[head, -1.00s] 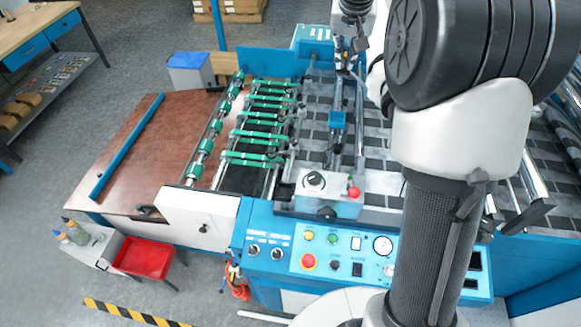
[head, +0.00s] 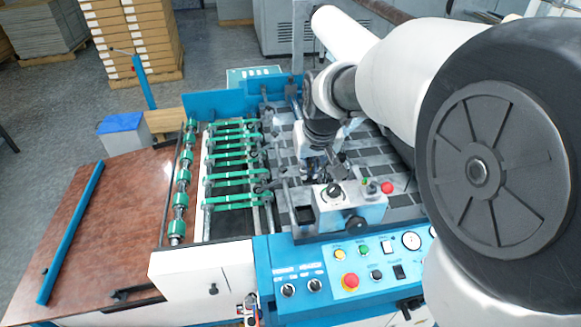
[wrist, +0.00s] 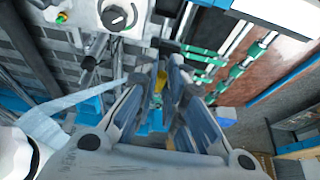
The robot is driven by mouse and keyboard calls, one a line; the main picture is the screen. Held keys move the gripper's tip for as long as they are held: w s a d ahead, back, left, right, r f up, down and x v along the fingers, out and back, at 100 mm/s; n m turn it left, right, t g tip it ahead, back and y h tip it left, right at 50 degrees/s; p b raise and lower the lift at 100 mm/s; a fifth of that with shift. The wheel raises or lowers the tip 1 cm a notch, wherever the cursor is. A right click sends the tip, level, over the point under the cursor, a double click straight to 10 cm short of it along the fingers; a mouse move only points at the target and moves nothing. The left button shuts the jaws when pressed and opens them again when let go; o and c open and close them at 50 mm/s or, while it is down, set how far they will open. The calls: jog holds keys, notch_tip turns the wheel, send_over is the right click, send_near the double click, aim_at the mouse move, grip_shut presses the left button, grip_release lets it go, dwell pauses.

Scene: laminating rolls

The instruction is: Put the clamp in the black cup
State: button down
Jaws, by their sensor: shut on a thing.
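My gripper (head: 314,168) hangs over the grey slatted bed of the machine, just behind the small white control box. In the wrist view my gripper (wrist: 163,75) has its two long fingers close around something. A small yellow part of the clamp (wrist: 161,81) shows between the fingers; the rest of it is hidden or blurred. In the head view the held clamp is too small to make out. I cannot pick out the black cup in either view.
The control box (head: 347,206) with a knob and red button stands close in front of my gripper. Green rollers (head: 232,163) lie to the left. A brown table (head: 120,215) carries a blue bar (head: 70,232). A blue-topped bin (head: 122,134) stands behind it.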

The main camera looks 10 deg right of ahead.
notch_tip(320, 180, down, 14)
jog(key=b, duration=0.2)
jog(key=shift+a+f+b, duration=0.1)
jog(key=shift+f+b, duration=0.1)
jog(key=shift+b, duration=0.1)
jog(key=shift+f, duration=0.25)
jog(key=c, duration=1.9)
grip_release()
jog(key=shift+c, duration=0.2)
jog(key=shift+r, duration=0.1)
